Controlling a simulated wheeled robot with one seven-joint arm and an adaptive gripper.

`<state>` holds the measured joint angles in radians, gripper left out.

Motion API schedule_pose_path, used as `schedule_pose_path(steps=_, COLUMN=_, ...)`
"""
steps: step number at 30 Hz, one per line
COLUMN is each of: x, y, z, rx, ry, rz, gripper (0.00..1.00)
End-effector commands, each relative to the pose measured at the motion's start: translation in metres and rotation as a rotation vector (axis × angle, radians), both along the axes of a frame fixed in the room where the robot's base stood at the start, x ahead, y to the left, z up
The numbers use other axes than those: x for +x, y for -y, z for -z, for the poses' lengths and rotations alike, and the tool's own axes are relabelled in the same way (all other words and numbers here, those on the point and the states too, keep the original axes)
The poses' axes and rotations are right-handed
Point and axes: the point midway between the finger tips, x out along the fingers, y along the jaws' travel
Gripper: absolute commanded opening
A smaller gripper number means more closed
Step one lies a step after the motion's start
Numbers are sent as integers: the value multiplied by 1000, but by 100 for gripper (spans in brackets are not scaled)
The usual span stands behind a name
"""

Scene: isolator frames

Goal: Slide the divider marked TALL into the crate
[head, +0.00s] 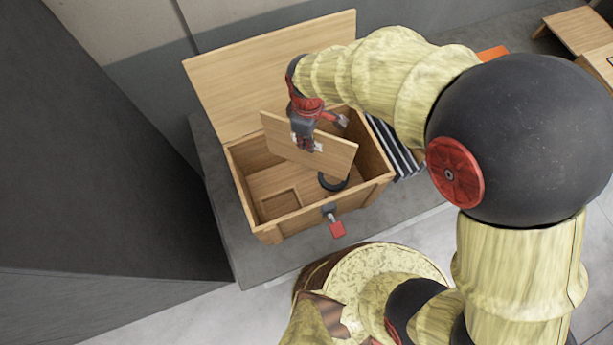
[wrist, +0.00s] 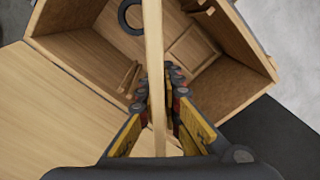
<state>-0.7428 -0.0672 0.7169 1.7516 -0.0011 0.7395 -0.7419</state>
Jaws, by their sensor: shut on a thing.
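My gripper (head: 306,143) is shut on a flat wooden divider (head: 335,153) and holds it over the open wooden crate (head: 380,185). In the head view the divider slants, its right end lower than its left. No TALL mark can be read on it. In the wrist view the divider (wrist: 153,60) shows edge-on between the fingers of my gripper (wrist: 160,100), above the crate interior. The crate's lid (head: 225,90) stands open at the back. Whether the divider's lower edge is inside the crate or touches a slot is hidden.
A dark ring (head: 326,184) lies on the crate floor near a square wooden frame (head: 281,203). It also shows in the wrist view (wrist: 124,20). A red-tagged latch (head: 337,229) hangs at the crate's front. A dark striped object (head: 402,160) is right of the crate. A dark wall (head: 90,140) rises at left.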

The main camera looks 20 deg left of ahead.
Motion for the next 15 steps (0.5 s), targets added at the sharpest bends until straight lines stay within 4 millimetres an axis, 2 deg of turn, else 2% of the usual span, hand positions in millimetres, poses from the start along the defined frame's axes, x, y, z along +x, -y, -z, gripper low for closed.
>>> schedule_pose_path(steps=1, x=0, y=0, z=21, rx=0, ry=0, rz=0, gripper=0)
schedule_pose_path(steps=3, x=0, y=0, z=36, rx=0, ry=0, rz=0, gripper=0)
schedule_pose_path(steps=9, x=0, y=0, z=76, rx=0, ry=0, rz=0, gripper=0)
schedule_pose_path(steps=15, x=0, y=0, z=106, rx=1, ry=1, rz=0, gripper=0)
